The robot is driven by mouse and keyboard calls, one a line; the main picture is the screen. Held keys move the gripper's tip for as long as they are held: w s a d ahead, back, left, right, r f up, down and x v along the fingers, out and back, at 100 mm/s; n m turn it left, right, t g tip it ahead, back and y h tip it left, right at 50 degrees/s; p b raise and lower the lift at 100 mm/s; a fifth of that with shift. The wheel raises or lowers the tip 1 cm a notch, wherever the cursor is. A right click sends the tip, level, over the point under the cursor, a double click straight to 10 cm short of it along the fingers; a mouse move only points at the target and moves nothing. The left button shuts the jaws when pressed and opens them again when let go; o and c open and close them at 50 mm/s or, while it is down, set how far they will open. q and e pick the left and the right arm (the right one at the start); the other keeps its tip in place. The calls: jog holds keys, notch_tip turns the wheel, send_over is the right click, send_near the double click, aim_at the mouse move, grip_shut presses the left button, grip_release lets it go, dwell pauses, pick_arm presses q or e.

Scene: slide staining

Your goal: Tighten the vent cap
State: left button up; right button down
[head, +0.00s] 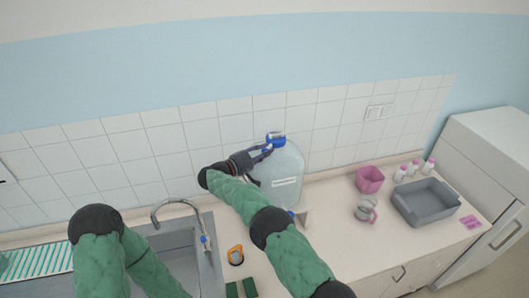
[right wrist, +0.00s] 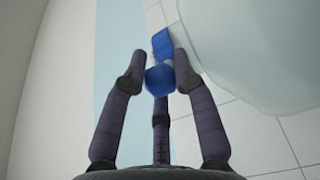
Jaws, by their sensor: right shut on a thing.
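A large clear carboy (head: 288,172) with a white label stands on the counter against the tiled wall. A blue cap (head: 276,138) sits on its top. The blue vent cap (head: 267,149) is just left of and below that cap, and it also shows in the right wrist view (right wrist: 160,79). My right gripper (head: 260,153) reaches in from the left of the carboy. In the right wrist view its three fingers (right wrist: 158,70) are shut around the vent cap. The thread under the vent cap is hidden. My left arm is in view, but its gripper is not.
A sink with a faucet (head: 168,210) is left of the carboy. An orange-topped item (head: 235,255) stands in front. To the right are a pink container (head: 370,179), a mug (head: 365,210), a grey tub (head: 449,206) and small bottles (head: 428,166).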

jog(key=shift+f, duration=0.35)
jog(key=c, duration=1.3)
grip_release()
jog(key=shift+r, duration=0.1)
jog(key=shift+r, duration=0.1)
jog(key=v, duration=1.2)
jog(key=shift+w, duration=0.1)
jog(key=shift+a, duration=0.1)
